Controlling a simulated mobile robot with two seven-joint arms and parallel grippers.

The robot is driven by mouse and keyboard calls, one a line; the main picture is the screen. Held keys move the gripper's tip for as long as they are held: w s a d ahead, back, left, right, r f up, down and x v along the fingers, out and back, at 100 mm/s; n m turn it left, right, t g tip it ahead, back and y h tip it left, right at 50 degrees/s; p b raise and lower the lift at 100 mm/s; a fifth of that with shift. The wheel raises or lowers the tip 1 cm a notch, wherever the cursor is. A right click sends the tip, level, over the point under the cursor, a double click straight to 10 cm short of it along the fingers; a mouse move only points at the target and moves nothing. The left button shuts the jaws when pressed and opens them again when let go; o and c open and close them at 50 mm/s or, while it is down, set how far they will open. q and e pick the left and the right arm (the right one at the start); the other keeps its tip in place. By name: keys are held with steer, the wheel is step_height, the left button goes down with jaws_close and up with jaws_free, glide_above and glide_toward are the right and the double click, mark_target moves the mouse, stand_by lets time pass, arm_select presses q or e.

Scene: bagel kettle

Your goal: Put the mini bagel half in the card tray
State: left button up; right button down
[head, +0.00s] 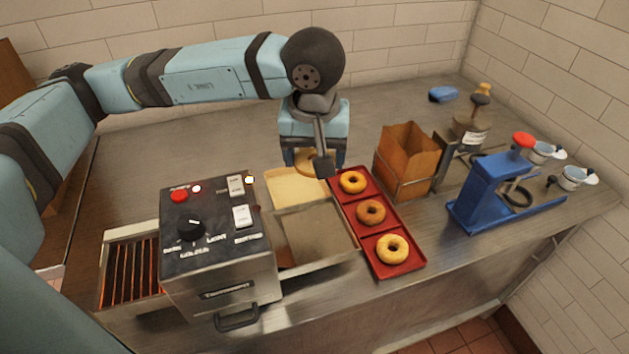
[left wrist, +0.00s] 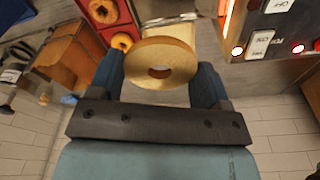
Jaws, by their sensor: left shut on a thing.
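My left gripper (head: 312,162) points down and is shut on the mini bagel half (head: 303,157). In the left wrist view the bagel half (left wrist: 175,51) shows its pale cut face and central hole between the two fingers of the gripper (left wrist: 160,80). A flat cream tray (head: 290,190), which looks like the card tray, lies on the counter just below the gripper. The bagel half appears above its far edge; the exact height is hard to tell. My right gripper is not in view.
A toaster (head: 215,255) with a glowing grill stands left, a metal tray (head: 315,235) beside it. A red tray (head: 412,262) with three whole bagels lies to the right. Beyond are a brown paper bag (head: 405,160) in a wire holder and a blue stand (head: 485,195).

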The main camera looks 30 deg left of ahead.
arm_select(q)
steer(key=shift+r, duration=0.85)
steer(key=n+g+b, duration=0.2)
steer(key=n+b, duration=0.5)
steer(key=n, duration=1.1)
glide_above(296, 191)
steer(key=shift+y, duration=0.3)
step_height(296, 191, down, 19)
steer(key=shift+w+d+r, duration=0.1)
steer(key=shift+w+d, duration=0.05)
steer(key=shift+f+b, duration=0.35)
steer(key=shift+f, duration=0.35)
step_height(296, 191, down, 3)
steer(key=shift+f+b, duration=0.15)
steer(key=shift+b, duration=0.85)
steer(key=shift+f, duration=0.4)
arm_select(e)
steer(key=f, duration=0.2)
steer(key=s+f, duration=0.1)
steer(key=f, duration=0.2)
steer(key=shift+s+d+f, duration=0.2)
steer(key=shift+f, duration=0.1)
